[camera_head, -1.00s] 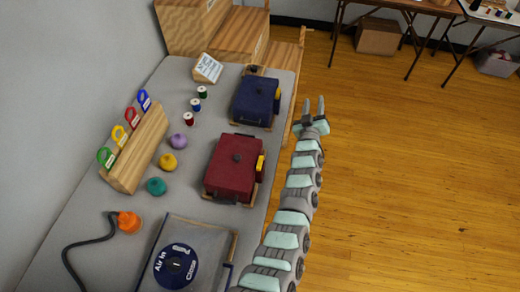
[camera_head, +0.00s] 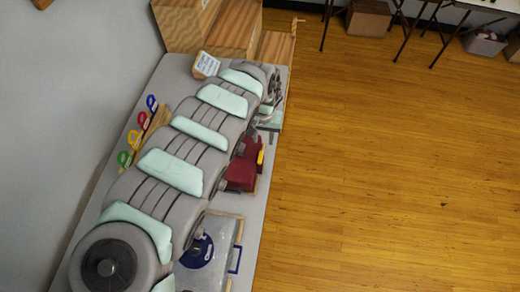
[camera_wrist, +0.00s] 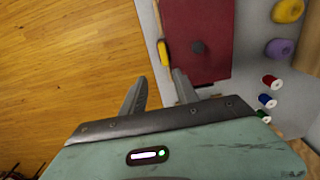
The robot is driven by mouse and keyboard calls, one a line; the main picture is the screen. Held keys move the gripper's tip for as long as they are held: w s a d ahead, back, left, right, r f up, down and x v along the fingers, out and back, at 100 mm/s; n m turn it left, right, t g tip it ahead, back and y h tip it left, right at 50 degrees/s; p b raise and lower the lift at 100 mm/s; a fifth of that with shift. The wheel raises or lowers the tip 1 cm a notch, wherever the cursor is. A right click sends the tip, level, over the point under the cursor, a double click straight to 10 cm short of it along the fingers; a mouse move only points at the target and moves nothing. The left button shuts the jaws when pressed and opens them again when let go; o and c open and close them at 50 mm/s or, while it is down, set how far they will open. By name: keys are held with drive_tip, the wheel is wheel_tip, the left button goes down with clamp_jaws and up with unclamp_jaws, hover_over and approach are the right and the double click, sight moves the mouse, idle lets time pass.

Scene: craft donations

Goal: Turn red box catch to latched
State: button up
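The red box (camera_head: 241,174) shows partly behind my arm in the head view. In the wrist view the red box (camera_wrist: 205,28) lies at the top, with a dark round knob on its lid. Its yellow catch (camera_wrist: 167,53) is on the box's left edge there; it also shows in the head view (camera_head: 261,157). I cannot tell whether it is latched. My gripper (camera_wrist: 160,76) is open and empty, its fingertips just short of the catch, the right one nearer. No contact is clear. In the head view my arm hides much of the gripper.
Red, blue and green spools (camera_wrist: 266,101) and a purple ball (camera_wrist: 280,49) lie right of the box in the wrist view. A case with a blue disc (camera_head: 197,251) is at the table's front. My arm covers the blue box's place. Wooden floor is clear right of the table.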

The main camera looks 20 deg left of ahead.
sight(260, 157)
drive_tip(key=f, duration=0.3)
drive_tip(key=f+b, duration=0.1)
drive_tip(key=f, duration=0.2)
drive_tip(key=s+f, duration=0.1)
drive_tip(key=f, duration=0.2)
drive_tip(key=shift+s+a+f, duration=0.1)
drive_tip(key=shift+a+f, duration=0.15)
drive_tip(key=shift+f, duration=0.05)
drive_tip(key=shift+a+f, duration=0.15)
drive_tip(key=shift+f, duration=0.3)
drive_tip(key=shift+c, duration=0.3)
clamp_jaws()
